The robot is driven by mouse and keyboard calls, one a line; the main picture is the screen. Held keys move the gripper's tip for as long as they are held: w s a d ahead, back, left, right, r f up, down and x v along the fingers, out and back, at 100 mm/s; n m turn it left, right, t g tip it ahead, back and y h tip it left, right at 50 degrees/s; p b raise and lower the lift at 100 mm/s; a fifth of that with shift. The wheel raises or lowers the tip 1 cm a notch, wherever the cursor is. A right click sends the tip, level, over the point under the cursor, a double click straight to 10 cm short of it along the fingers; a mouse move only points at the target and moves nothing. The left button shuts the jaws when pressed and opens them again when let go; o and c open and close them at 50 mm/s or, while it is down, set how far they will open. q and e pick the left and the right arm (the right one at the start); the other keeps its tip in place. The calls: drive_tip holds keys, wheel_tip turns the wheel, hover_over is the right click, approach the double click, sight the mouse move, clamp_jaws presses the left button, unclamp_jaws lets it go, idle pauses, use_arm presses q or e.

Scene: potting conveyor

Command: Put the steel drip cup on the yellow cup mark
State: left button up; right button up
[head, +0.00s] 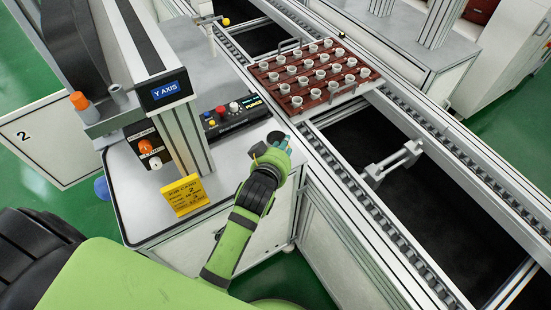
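My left gripper (283,144) is at the right edge of the grey machine bench, at the end of my green and black arm. Its fingers are small and partly covered by the wrist, so I cannot tell whether they are open or shut. A dark round shape (275,136) shows just beyond it; I cannot tell whether it is part of the cup or something on the bench. I cannot clearly make out the steel drip cup or the yellow cup mark; the gripper and wrist cover this part of the bench. My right gripper is not in view.
A control box (235,115) with knobs and a yellow job card (185,195) stand on the bench (218,165). The Y AXIS post (188,140) rises between them. A red-brown tray (340,97) of several white cups sits on the conveyor (385,230).

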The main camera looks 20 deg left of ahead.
use_arm(q)
drive_tip(key=a+b+v, duration=0.1)
drive_tip(key=v, duration=0.8)
drive_tip(key=s+d+f+m+g+h, duration=0.1)
drive_tip(key=s+f+m+g, duration=0.15)
drive_tip(key=f, duration=0.75)
drive_tip(key=s+d+f+m+g, duration=0.15)
drive_tip(key=s+f, duration=0.25)
drive_tip(key=f, duration=0.7)
drive_tip(key=s+d+f+m+g+h, duration=0.1)
drive_tip(key=s+d+f+g, duration=0.15)
drive_tip(key=f, duration=0.75)
drive_tip(key=s+a+f+g, duration=0.1)
drive_tip(key=s+a+f, duration=0.2)
drive_tip(key=s+f, duration=0.2)
drive_tip(key=s+a+f+g, duration=0.2)
drive_tip(key=s+a+f, duration=0.2)
drive_tip(key=s, duration=0.8)
drive_tip(key=s+a+f+m+g+y, duration=0.1)
drive_tip(key=s+a+f+g, duration=0.1)
drive_tip(key=s+a+f, duration=0.2)
drive_tip(key=s+f, duration=0.3)
drive_tip(key=s, duration=0.1)
drive_tip(key=shift+s+f, duration=0.35)
drive_tip(key=shift+a+g, duration=0.1)
drive_tip(key=shift+g, duration=0.15)
